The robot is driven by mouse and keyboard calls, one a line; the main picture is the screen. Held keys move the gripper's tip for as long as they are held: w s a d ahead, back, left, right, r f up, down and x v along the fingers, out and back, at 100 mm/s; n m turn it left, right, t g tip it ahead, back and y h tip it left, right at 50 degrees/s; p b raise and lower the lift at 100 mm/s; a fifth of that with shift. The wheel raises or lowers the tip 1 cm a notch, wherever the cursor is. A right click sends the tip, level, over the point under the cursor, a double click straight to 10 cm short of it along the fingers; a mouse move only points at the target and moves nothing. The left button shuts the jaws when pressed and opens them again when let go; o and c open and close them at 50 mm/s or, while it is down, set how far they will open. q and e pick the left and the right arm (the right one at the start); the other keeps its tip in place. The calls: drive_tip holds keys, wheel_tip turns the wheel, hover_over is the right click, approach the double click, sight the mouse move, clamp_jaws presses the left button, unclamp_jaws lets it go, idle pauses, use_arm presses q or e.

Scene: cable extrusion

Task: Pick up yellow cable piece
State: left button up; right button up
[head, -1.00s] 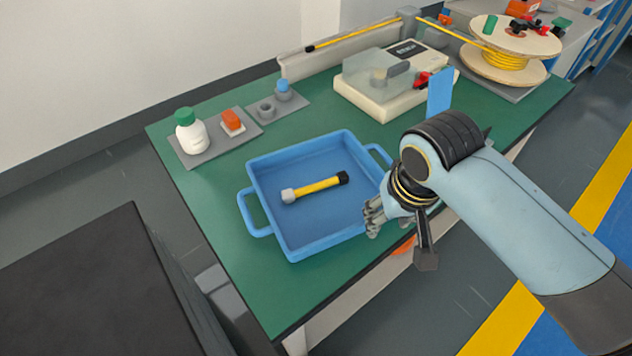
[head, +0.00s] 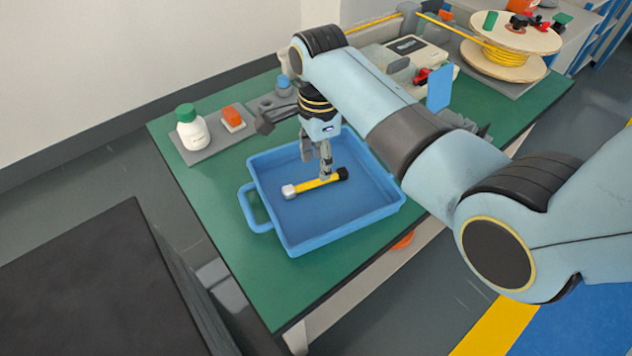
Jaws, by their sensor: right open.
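The yellow cable piece (head: 309,187) lies in the blue tray (head: 262,214) on the green table. It has a pale grey cap at its left end and a black cap at its right end. My right gripper (head: 317,171) points down over the tray, with its fingers at the cable piece's middle to right part. Its fingers are open and hide a little of the piece's upper edge. Whether they touch it, I cannot tell. My left gripper is not in view.
A spool of yellow cable (head: 504,52) stands at the back right. The green table's front left (head: 262,285) is clear.

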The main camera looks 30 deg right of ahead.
sight(316, 180)
drive_tip(key=f, duration=0.6)
drive_tip(key=shift+w+a+b, duration=0.15)
drive_tip(key=shift+a+b, duration=0.05)
drive_tip(key=shift+b, duration=0.1)
drive_tip(key=shift+r, duration=0.1)
drive_tip(key=shift+c, duration=0.4)
clamp_jaws()
